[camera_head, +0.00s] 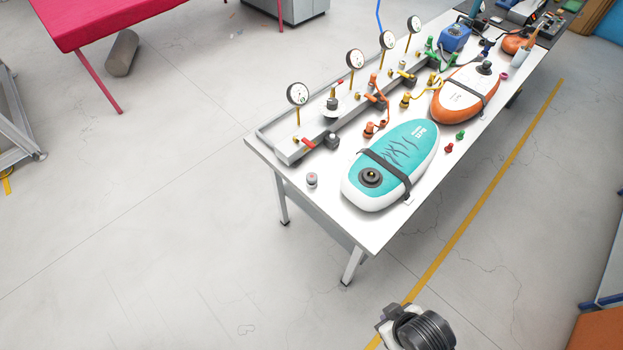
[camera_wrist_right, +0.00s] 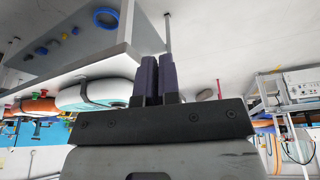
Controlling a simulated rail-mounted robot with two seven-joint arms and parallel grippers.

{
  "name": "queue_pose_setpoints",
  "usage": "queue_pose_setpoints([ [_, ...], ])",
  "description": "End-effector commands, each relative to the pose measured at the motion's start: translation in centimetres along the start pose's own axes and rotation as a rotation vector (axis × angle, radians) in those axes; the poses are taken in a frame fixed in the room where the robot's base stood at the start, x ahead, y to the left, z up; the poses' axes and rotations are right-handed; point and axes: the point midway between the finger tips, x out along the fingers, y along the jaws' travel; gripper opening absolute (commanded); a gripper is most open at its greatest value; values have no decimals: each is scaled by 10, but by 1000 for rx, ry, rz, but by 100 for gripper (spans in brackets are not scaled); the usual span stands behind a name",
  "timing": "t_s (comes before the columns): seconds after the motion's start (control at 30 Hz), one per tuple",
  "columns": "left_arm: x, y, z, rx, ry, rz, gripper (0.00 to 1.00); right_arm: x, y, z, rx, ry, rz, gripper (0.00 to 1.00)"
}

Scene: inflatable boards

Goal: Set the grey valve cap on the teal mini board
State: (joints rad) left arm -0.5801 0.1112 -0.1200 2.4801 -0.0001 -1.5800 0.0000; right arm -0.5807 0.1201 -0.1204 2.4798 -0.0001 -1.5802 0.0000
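The teal mini board (camera_head: 412,150), teal on top with white sides and a black strap, lies flat on the white table. A round dark valve fitting (camera_head: 371,176) sits at its near end. A small grey cylinder with a reddish spot on top, which looks like the grey valve cap (camera_head: 312,180), stands upright on the table left of the board, apart from it. My right gripper (camera_wrist_right: 159,60) is empty, its two dark fingers together. In the head view its wrist shows low, off the table's near end; the fingers are hard to make out there. My left gripper is out of view.
A rail (camera_head: 345,118) with several gauges runs along the table's left side. An orange board (camera_head: 464,95) lies beyond the teal one. Red and green caps lie by the table's right edge. The table's near corner and the floor before it are clear.

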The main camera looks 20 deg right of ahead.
Motion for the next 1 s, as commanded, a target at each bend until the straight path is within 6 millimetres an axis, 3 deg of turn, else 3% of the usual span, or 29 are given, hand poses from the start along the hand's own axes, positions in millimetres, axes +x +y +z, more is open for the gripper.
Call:
queue_pose_setpoints([
  [0.07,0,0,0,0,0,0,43,0,0,0,0,0,0,12],
  [0.7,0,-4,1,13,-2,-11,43,0,0,0,0,0,1,73],
  [1.0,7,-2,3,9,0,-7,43,6,2,-9,1,25,4,73],
])
